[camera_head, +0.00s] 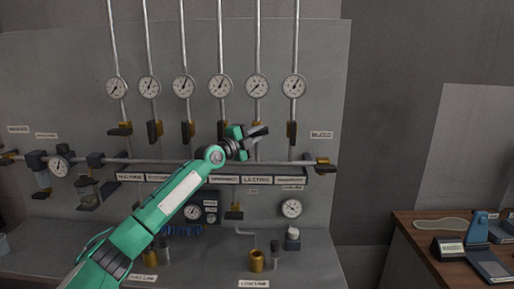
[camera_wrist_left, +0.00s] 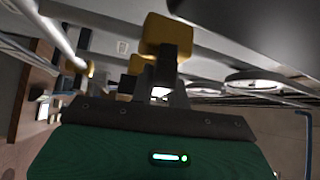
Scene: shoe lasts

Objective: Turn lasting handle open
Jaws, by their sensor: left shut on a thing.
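The LASTING label (camera_head: 256,180) is on the dark rail, under the fifth pipe from the left. My left gripper (camera_head: 260,132) is at that pipe, above the label, and covers most of the valve there. In the left wrist view, a yellow valve body (camera_wrist_left: 168,36) with a dark handle (camera_wrist_left: 168,62) sits right in front of my gripper (camera_wrist_left: 165,92). The gripper is shut on this dark lasting handle. The handle's exact angle is hard to tell. My right gripper is not in view.
Similar dark handles hang on the neighbouring pipes, one close on the right (camera_head: 291,132) and one on the left (camera_head: 188,131). A row of gauges (camera_head: 257,86) is above. A horizontal pipe (camera_head: 130,160) runs below. A wooden desk (camera_head: 408,238) stands at the right.

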